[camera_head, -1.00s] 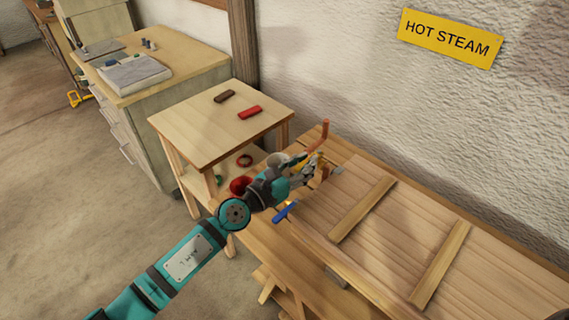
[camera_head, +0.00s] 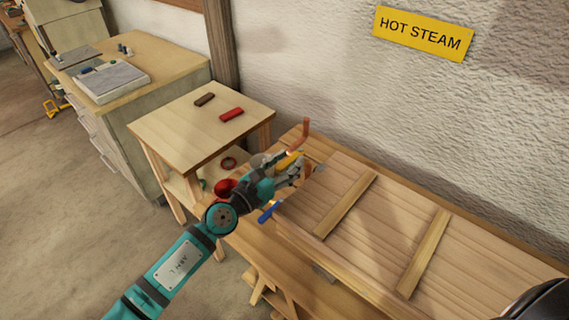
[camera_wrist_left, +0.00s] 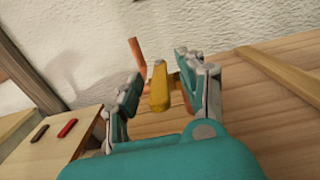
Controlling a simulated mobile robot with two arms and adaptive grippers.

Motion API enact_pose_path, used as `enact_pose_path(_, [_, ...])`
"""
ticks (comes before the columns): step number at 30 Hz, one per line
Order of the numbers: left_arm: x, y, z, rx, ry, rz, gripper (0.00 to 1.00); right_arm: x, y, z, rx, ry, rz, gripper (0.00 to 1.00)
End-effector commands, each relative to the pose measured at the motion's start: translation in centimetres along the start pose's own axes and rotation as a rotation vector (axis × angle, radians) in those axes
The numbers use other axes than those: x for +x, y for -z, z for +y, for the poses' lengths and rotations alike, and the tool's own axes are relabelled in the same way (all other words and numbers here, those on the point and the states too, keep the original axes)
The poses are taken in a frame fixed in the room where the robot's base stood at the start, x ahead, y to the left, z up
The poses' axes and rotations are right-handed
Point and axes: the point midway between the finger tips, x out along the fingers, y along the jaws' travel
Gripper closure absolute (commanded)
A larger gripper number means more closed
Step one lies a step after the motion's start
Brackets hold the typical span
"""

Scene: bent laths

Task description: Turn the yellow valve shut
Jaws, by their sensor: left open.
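The yellow valve handle (camera_head: 290,160) is small and partly hidden by my fingers in the head view. In the left wrist view the yellow handle (camera_wrist_left: 159,87) stands between my two fingers, with gaps on both sides. An orange-brown pipe (camera_head: 305,134) rises just behind it; the pipe (camera_wrist_left: 138,58) also shows in the wrist view. My left gripper (camera_head: 292,169) is open around the handle, and its fingers (camera_wrist_left: 160,78) do not visibly press on it. My right gripper is not in view.
A wooden bench (camera_head: 257,242) carries a slatted panel (camera_head: 340,190) right of the gripper. A blue-handled item (camera_head: 268,211) lies near its edge. A small table (camera_head: 180,123) with a red block (camera_head: 231,115) stands left. A HOT STEAM sign (camera_head: 423,34) hangs on the wall.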

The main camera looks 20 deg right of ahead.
Motion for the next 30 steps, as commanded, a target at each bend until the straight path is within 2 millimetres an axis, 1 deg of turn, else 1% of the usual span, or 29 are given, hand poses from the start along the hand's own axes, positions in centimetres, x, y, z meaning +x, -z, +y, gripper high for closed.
enact_pose_path(4, [-0.8, 0.1, 0.1, 0.002, 0.000, 0.001, 0.60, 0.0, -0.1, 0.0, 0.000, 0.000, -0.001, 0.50])
enact_pose_path(8, [-2.6, 0.1, 0.1, 0.002, -0.001, 0.002, 0.60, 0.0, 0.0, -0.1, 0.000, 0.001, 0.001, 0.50])
enact_pose_path(15, [-7.8, 0.2, 0.0, -0.002, -0.002, 0.002, 0.60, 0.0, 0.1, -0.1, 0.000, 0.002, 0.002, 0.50])
enact_pose_path(18, [-9.6, 0.1, 0.0, 0.000, 0.000, 0.003, 0.60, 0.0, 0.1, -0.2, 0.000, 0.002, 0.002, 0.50])
enact_pose_path(21, [-10.9, 0.1, 0.0, 0.000, 0.000, 0.001, 0.60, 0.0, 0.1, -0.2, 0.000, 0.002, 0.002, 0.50])
enact_pose_path(25, [-11.8, 0.1, -0.1, 0.000, 0.000, 0.001, 0.60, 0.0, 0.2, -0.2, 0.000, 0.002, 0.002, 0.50])
enact_pose_path(30, [-12.0, 0.0, -0.1, 0.000, 0.001, 0.000, 0.60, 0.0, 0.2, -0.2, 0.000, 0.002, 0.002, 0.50])
